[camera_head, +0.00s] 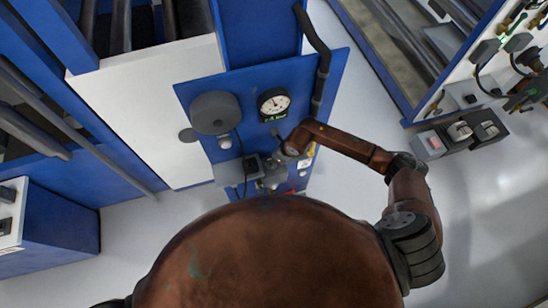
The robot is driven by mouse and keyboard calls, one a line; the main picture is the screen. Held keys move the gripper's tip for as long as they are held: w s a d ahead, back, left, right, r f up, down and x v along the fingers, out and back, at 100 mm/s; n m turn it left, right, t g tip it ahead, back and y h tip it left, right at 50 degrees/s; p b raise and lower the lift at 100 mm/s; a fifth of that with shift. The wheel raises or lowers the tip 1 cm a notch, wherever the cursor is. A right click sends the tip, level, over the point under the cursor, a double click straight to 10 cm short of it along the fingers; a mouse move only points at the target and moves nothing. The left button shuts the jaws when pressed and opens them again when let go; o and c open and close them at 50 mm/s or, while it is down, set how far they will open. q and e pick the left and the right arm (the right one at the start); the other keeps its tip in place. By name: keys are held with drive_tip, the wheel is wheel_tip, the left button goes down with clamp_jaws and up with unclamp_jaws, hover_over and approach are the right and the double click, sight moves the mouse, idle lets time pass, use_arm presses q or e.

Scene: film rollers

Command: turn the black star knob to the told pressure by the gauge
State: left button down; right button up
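The round gauge (274,104) has a white face, a black rim and a small green label below it. It sits on a blue panel (250,82); the needle and scale are too small to read. My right arm reaches in from the right, and its gripper (268,174) is at the dark fittings below the gauge. Whether its fingers are open or shut is too small to tell. I cannot make out the black star knob; it may be hidden by the gripper. My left gripper is not in view.
A grey round disc (215,112) stands out left of the gauge. A black hose (318,50) runs down the panel's right side. A white panel (150,100) is at left, a blue box (55,232) at lower left, and a control box (462,134) at right.

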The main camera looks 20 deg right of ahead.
idle(0.3)
drive_tip(key=o, duration=0.9)
drive_tip(key=v, duration=1.2)
drive_tip(key=shift+s, duration=0.1)
